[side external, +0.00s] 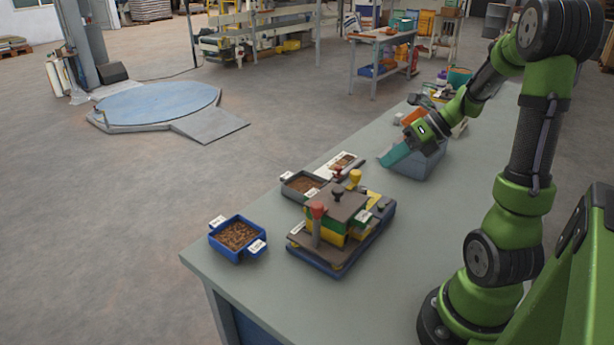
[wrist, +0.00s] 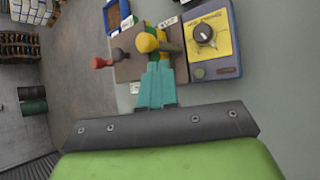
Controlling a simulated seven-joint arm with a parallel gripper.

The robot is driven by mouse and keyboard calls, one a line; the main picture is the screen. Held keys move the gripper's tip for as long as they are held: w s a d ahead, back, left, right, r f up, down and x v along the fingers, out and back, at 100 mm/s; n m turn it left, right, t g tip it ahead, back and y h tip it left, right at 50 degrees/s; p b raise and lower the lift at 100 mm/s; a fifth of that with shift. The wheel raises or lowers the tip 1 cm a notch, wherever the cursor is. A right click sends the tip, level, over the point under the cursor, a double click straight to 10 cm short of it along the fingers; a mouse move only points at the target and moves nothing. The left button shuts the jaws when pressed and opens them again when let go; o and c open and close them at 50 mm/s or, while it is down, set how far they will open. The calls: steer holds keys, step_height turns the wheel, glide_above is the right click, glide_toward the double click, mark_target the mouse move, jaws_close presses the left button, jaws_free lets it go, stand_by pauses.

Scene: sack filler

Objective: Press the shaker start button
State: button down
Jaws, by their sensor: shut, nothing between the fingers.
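The shaker (side external: 335,225) is a block of dark plates with yellow and green layers on a dark blue base. It carries a red knob (side external: 317,208), a black knob (side external: 337,193) and a yellow knob (side external: 355,177). In the wrist view a blue control box (wrist: 232,71) has a yellow panel with a black dial (wrist: 204,34). A small round part (wrist: 199,73) sits below the panel; I cannot tell whether it is the start button. My gripper (side external: 385,161) is shut and empty, apart from the shaker. Its teal fingers (wrist: 156,85) point toward the shaker and partly hide it.
A blue tray of brown grains (side external: 238,236) stands at the near left table corner. A dark tray (side external: 303,186) and a white-labelled sample (side external: 340,165) lie behind the shaker. A grey-blue bin (side external: 420,165) stands under my gripper. The near tabletop (side external: 300,300) is clear.

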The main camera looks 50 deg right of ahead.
mark_target(381, 208)
steer(key=shift+f, duration=0.1)
steer(key=shift+f, duration=4.35)
steer(key=shift+f, duration=0.4)
